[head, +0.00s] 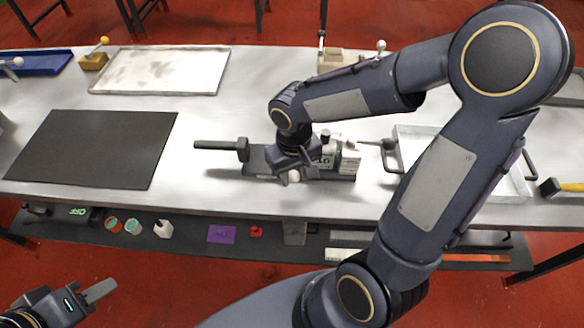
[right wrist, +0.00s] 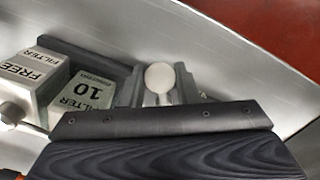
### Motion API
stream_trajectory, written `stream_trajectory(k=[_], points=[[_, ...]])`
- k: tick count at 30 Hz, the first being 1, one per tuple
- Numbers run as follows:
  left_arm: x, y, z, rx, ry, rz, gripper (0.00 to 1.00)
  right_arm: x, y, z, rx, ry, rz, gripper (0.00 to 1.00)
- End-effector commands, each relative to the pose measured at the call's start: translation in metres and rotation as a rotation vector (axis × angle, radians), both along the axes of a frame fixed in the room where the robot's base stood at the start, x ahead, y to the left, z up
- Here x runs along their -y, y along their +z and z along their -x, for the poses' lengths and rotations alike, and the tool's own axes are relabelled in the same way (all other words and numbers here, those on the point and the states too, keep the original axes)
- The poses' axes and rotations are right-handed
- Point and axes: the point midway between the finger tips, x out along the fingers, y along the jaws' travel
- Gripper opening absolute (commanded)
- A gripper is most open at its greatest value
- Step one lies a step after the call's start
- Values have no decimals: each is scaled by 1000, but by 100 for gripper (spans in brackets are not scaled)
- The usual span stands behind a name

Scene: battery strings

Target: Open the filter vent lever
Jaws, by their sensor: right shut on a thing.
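The filter unit (head: 335,160) stands on the bench on a dark base. Its labels show in the right wrist view: a block marked "FREE FILTER" (right wrist: 30,80) and a plate marked "FILTER 10" (right wrist: 88,95). A white ball knob (right wrist: 158,77), which appears to be the vent lever's end, sits between the fingers of my right gripper (right wrist: 158,90). It also shows under the gripper in the head view (head: 294,176). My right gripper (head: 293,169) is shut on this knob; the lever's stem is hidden. My left gripper (head: 100,291) is low at the left, off the bench, its jaw opening unclear.
A dark handle (head: 215,145) sticks out left of the filter base. A black mat (head: 90,150) lies at the left, a pale tray (head: 160,70) behind it. A handled tray (head: 515,185) lies at the right, partly behind my right arm. A lower shelf (head: 190,248) holds small items.

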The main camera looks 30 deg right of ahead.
Motion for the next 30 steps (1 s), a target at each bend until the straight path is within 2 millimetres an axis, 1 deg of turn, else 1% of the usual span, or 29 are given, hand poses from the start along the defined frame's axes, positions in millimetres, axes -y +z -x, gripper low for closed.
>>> stream_trajectory(k=[1, 6, 17, 30], points=[[0, -3, 0, 0, 0, 0, 36, -2, -1, -1, 3, -19, -1, 5], [0, -5, 0, 0, 0, 0, 36, -4, 0, 0, 3, -61, -1, 5], [0, -6, 0, 0, 0, 0, 36, -6, -1, -1, 2, -74, -1, 5], [0, -18, 0, 0, 0, 0, 36, -19, 0, -4, 2, -267, -1, 5]])
